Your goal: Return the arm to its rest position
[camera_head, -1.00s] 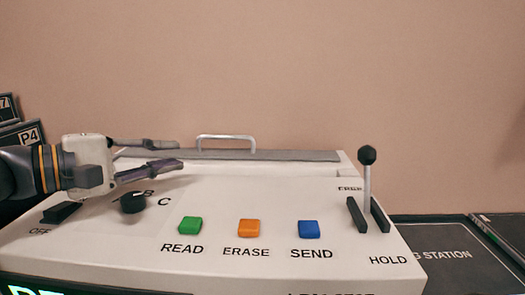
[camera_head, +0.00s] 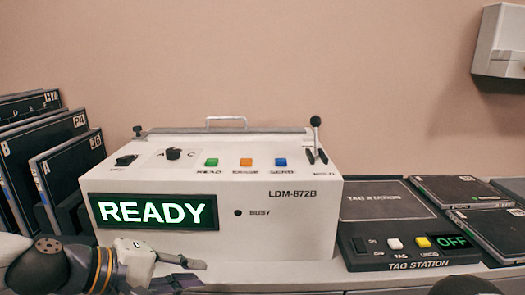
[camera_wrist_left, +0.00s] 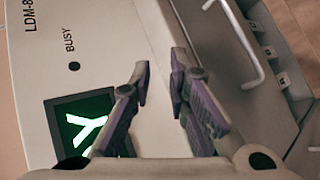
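My left gripper (camera_head: 192,272) is low in the head view, in front of the lower left part of the white LDM-872B machine (camera_head: 290,225). Its two fingers are apart, with nothing between them. In the left wrist view the open fingers (camera_wrist_left: 158,68) show against the machine's front (camera_wrist_left: 100,30), beside the lit display (camera_wrist_left: 85,125) and the BUSY lamp (camera_wrist_left: 74,66). In the head view the display (camera_head: 155,212) reads READY. My right gripper is not in view.
Black cassettes (camera_head: 70,165) stand in a rack at left. A tag station (camera_head: 385,215), its small display reading OFF, lies right of the machine, with more flat black cassettes (camera_head: 455,190) beyond. A lever (camera_head: 316,135) and a dark knob (camera_head: 173,154) stick up from the machine's top.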

